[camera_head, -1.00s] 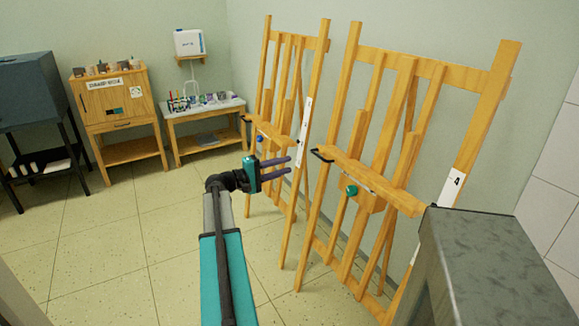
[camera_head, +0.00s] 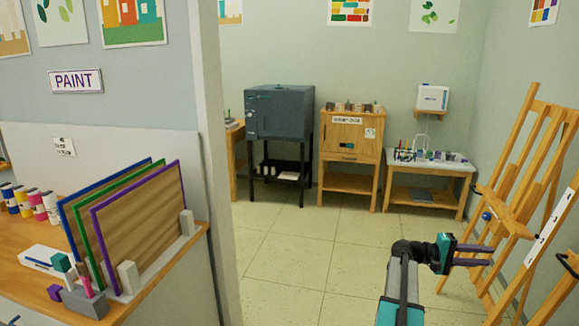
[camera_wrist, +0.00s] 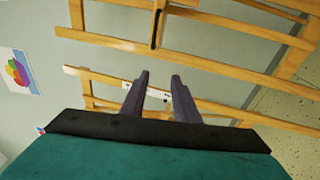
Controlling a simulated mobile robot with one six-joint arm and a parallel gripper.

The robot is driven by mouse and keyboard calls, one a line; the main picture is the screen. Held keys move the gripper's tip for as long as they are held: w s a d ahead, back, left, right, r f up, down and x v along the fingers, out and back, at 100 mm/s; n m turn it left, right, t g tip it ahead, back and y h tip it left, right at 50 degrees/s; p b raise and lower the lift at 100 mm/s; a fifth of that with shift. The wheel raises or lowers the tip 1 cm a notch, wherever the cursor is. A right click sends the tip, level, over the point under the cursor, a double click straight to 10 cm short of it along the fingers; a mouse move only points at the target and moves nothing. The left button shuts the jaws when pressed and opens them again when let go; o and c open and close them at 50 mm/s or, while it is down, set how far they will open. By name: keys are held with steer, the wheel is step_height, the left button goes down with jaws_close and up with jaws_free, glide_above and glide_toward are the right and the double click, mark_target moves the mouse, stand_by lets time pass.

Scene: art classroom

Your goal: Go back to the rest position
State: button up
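My gripper (camera_head: 474,255) is at the lower right of the head view, held out in front of the easels. Its two dark fingers stand apart with nothing between them. The wrist view also shows my gripper (camera_wrist: 156,95), with a clear gap between the fingers and a wooden easel (camera_wrist: 215,98) behind them. The arm reaches forward, with a teal link at the bottom edge of the head view. I cannot tell from these frames whether the fingers touch the easel.
Wooden easels (camera_head: 520,200) stand at the right. A wall edge (camera_head: 212,180) and a counter (camera_head: 185,245) with framed panels are at the left. A dark kiln (camera_head: 280,112), a wooden cabinet (camera_head: 350,150) and a supply table (camera_head: 428,175) line the back. The tiled floor (camera_head: 310,260) between is clear.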

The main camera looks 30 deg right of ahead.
steer(key=w+a+f+n+t, duration=0.7)
steer(key=w+a+f, duration=1.4)
steer(key=a+f, duration=0.15)
steer(key=s+a+f+n+t+y, duration=0.1)
steer(key=s+a+f+n+y, duration=0.15)
steer(key=a+f, duration=1)
steer(key=s+a+f+n+y, duration=0.1)
steer(key=s+a+f+y, duration=0.15)
steer(key=a+f, duration=1.05)
steer(key=s+a+f+m+y, duration=0.1)
steer(key=s+a+y, duration=0.3)
steer(key=a, duration=0.9)
steer(key=s+a+f+m+g+y, duration=0.1)
steer(key=s+a+f+y, duration=0.2)
steer(key=s+a, duration=0.6)
steer(key=a+y, duration=0.1)
steer(key=a, duration=0.4)
steer(key=shift+s+m+g+y+p, duration=0.3)
steer(key=shift+s+m+p, duration=0.05)
steer(key=shift+s, duration=0.05)
steer(key=shift+d, duration=0.1)
